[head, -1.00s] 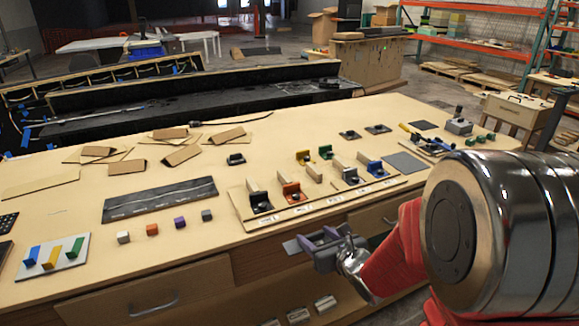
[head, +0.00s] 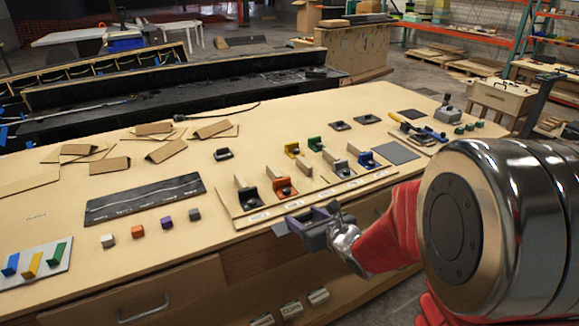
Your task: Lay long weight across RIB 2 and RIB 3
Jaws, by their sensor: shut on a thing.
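My gripper (head: 308,222) is at the front edge of the bench, just in front of the slotted board (head: 236,220). Its jaws are shut on a grey, bar-like piece (head: 282,229) that shows at their left side; the jaws hide much of it, and I cannot tell for sure that it is the long weight. Upright wooden ribs (head: 242,182) stand in a row on the board, among black, orange, grey and blue blocks. Small white labels (head: 258,217) line the board's front edge, too small to read, so I cannot tell which ribs are RIB 2 and RIB 3.
A black strip panel (head: 145,198) and small coloured cubes (head: 138,232) lie left of the board. A grey square pad (head: 395,153) lies to the right. Below is an open drawer with metal pieces (head: 291,309).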

